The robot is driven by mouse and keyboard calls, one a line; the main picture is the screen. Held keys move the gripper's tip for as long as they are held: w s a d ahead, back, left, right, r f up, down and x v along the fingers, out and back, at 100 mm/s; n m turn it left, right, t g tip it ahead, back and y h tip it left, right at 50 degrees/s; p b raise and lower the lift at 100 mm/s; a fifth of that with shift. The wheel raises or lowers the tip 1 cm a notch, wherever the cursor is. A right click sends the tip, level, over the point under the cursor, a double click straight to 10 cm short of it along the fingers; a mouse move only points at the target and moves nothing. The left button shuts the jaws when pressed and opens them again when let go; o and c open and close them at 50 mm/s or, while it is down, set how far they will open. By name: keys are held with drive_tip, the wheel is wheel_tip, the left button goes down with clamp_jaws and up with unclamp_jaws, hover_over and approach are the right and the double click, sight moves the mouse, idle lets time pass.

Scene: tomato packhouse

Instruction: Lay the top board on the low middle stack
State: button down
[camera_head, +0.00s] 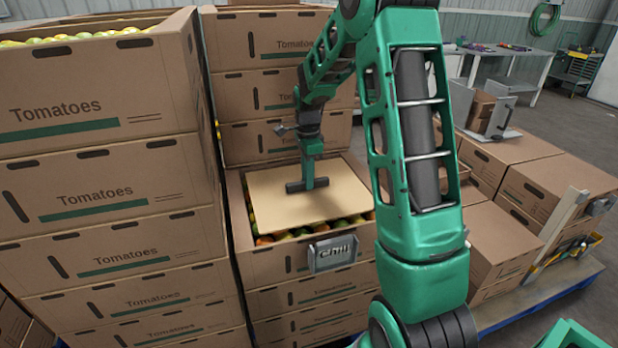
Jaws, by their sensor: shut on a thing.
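The top board (282,211) is a flat, pale tan sheet over the open top carton (258,262) of the low middle stack. Tomatoes show along the carton's left and front edges, around the board. The board looks about level; I cannot tell whether it rests on the carton or hangs just above it. My gripper (308,185) points down at the board's middle and is shut on it. Its fingertips and the exact grip are too small to make out.
A taller stack of tomato cartons (110,190) stands close on the left. Another tall stack (270,90) rises right behind. Lower closed cartons (560,180) stand on a blue pallet (560,290) at right. My arm hides part of the right side.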

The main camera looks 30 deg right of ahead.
drive_tip(key=c, duration=1.6)
unclamp_jaws()
drive_tip(key=shift+f, duration=0.1)
drive_tip(key=shift+c, duration=0.2)
wheel_tip(320, 180, up, 12)
drive_tip(key=s+a+f+n, duration=0.1)
drive_tip(key=s+n, duration=0.6)
drive_tip(key=s, duration=1.1)
drive_tip(key=s+a+f+n, duration=0.1)
drive_tip(key=s+a+n, duration=0.2)
drive_tip(key=s, duration=1.5)
drive_tip(key=n, duration=0.4)
drive_tip(key=shift+s+n, duration=0.15)
drive_tip(key=shift+n, duration=0.25)
